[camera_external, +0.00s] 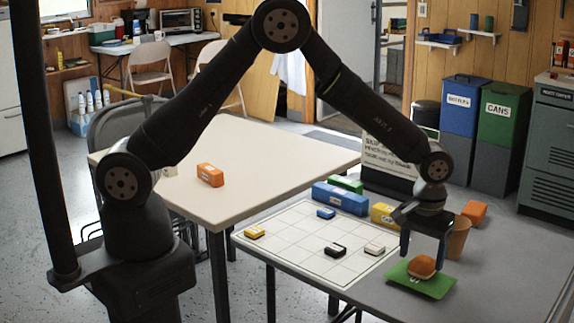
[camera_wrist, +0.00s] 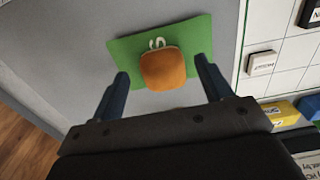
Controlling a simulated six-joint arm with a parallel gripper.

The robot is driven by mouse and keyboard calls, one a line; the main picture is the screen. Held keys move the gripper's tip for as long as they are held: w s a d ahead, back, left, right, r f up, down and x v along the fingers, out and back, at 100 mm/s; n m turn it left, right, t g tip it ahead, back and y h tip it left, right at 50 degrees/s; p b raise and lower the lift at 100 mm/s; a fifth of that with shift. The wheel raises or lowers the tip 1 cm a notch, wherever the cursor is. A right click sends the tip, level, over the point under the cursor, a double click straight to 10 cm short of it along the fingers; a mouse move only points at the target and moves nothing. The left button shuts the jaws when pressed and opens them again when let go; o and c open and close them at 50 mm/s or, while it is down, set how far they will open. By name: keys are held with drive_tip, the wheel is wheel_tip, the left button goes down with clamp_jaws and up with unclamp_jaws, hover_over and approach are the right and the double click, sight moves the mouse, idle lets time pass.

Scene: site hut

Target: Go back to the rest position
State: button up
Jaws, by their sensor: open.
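My gripper (camera_external: 428,250) is over the right part of the grey table, pointing down, with its jaws open. An orange-brown bun-like object (camera_external: 422,266) lies on a green mat (camera_external: 434,287) below and between the fingers. In the wrist view the same object (camera_wrist: 163,69) sits between the two dark blue fingertips (camera_wrist: 163,78), apart from both. The green mat (camera_wrist: 124,48) shows a pale marking beside the object. The jaws hold nothing that I can see.
A white grid board (camera_external: 300,247) left of the gripper carries small yellow, blue, black and white blocks. Blue (camera_external: 340,198), green and yellow boxes stand behind it. A tan cup (camera_external: 459,238) and an orange block (camera_external: 475,212) are close to the gripper. The cream table (camera_external: 262,160) is mostly clear.

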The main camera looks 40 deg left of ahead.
sight(420, 261)
wheel_tip(420, 261, up, 9)
wheel_tip(420, 261, down, 12)
drive_tip(key=shift+f, duration=0.15)
wheel_tip(420, 261, up, 4)
drive_tip(key=shift+r, duration=0.2)
drive_tip(key=s+d+r, duration=0.2)
drive_tip(key=s+r, duration=0.5)
drive_tip(key=s, duration=0.4)
drive_tip(key=w+a+n, duration=0.3)
drive_tip(key=w+a, duration=0.4)
drive_tip(key=w, duration=0.3)
drive_tip(key=w+a+n, duration=0.3)
drive_tip(key=w+a, duration=0.5)
drive_tip(key=w, duration=0.3)
drive_tip(key=w+a+n, duration=0.1)
drive_tip(key=w+a, duration=0.3)
drive_tip(key=a, duration=0.4)
drive_tip(key=w+a+f+n, duration=0.1)
drive_tip(key=w+a, duration=0.3)
drive_tip(key=a, duration=0.4)
drive_tip(key=w+a+n, duration=0.3)
drive_tip(key=w+a, duration=0.1)
drive_tip(key=a, duration=0.5)
drive_tip(key=shift+w+f, duration=0.2)
drive_tip(key=shift+f, duration=0.1)
